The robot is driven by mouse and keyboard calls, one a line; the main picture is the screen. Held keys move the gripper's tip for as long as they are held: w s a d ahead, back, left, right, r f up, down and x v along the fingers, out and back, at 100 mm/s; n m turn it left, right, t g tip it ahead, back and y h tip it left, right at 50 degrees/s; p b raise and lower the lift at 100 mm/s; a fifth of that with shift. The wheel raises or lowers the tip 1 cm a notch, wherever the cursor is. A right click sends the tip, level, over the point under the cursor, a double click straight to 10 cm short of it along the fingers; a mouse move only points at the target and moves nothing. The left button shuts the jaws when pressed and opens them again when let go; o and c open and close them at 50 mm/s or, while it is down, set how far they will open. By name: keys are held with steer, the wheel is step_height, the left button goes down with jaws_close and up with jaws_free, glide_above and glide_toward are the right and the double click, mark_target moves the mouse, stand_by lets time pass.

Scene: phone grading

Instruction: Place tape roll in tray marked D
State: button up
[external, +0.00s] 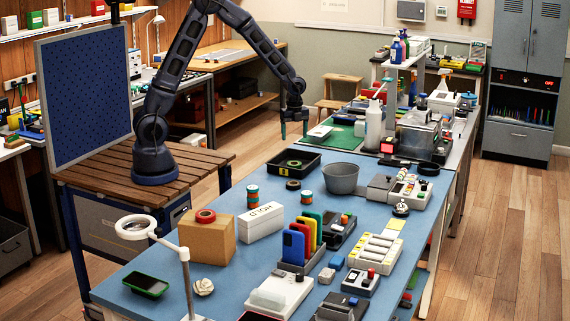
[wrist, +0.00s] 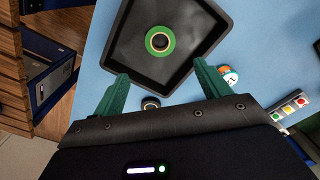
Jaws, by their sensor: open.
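A green tape roll (wrist: 160,41) with a dark centre lies flat in a black tray (wrist: 119,60). In the external view the roll (external: 293,163) and tray (external: 314,171) are at the far end of the blue table. No letter D is readable on the tray. My gripper (external: 294,136) is above the tray's far side, apart from it. In the wrist view my gripper (wrist: 162,83) is open and empty, its green fingers spread at the tray's near edge.
A black ring (wrist: 150,103) sits just outside the tray. Stacks of coloured rolls (external: 253,196) and (external: 306,198) stand nearby. A grey bowl (external: 341,180) is right of the tray. A white HOLD box (external: 261,222) and several phones in a rack (external: 299,266) are nearer.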

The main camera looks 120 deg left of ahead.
steer(key=s+d+r+n+t+y, duration=0.1)
steer(key=d+r+n, duration=0.1)
steer(key=d+r, duration=0.9)
steer(key=s+d+r+n+t, duration=0.1)
steer(key=d+r+n, duration=0.1)
steer(key=d+r, duration=0.9)
steer(key=s+d+r+n+t, duration=0.1)
steer(key=s+d+r+n, duration=0.1)
steer(key=s+d, duration=0.6)
steer(key=s+d+r+n+t+h, duration=0.1)
steer(key=s+d+r+n, duration=0.1)
steer(key=s+d, duration=0.7)
steer(key=shift+d+n+t, duration=0.3)
steer(key=shift+d+n, duration=0.2)
steer(key=shift+d, duration=0.4)
